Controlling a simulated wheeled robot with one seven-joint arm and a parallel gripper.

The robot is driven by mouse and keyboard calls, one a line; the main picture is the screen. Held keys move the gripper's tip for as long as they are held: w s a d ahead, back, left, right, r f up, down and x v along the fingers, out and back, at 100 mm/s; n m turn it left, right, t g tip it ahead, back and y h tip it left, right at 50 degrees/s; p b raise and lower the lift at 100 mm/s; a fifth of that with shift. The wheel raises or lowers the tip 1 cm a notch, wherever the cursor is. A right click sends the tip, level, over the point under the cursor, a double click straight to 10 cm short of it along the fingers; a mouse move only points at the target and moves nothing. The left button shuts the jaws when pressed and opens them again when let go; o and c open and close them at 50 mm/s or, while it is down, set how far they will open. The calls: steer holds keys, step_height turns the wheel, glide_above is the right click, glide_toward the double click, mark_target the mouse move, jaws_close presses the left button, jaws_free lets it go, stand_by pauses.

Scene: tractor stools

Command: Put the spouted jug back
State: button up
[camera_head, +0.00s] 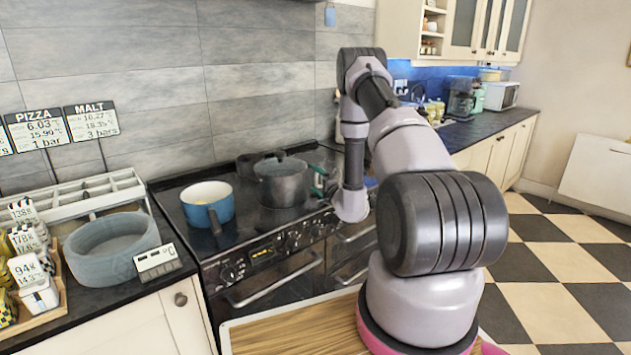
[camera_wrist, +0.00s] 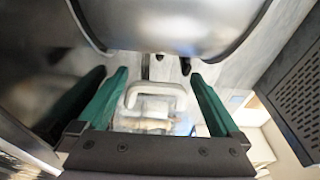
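I cannot surely pick out a spouted jug in either view. A large, shiny metal curved surface (camera_wrist: 170,22) fills the top of that view. I see no grip on anything.
A blue pan (camera_head: 207,206) with a cream inside stands left on the black stove (camera_head: 255,232). A grey round bowl (camera_head: 105,250), price tags and a tray of packets (camera_head: 40,290) crowd the left counter. A wooden board (camera_head: 295,330) lies in front. Checkered floor is open at right.

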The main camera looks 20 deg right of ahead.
steer(key=shift+r, duration=0.15)
steer(key=s+d, duration=0.2)
steer(key=s, duration=1)
steer(key=a+r+n+g+y, duration=0.3)
steer(key=a+r+n+y, duration=0.2)
steer(key=a+r+y, duration=0.75)
steer(key=s+a+r+n+g, duration=0.8)
steer(key=s+a+r+g, duration=0.45)
steer(key=s+r, duration=0.35)
steer(key=s+d+r+g+h, duration=0.1)
steer(key=s+d+g+h, duration=0.1)
steer(key=s+h, duration=0.5)
steer(key=s+d+r+t+h, duration=0.5)
steer(key=d+r+t+h, duration=0.1)
steer(key=d+r+t, duration=0.1)
steer(key=shift+d+m, duration=0.4)
steer(key=shift+d, duration=0.5)
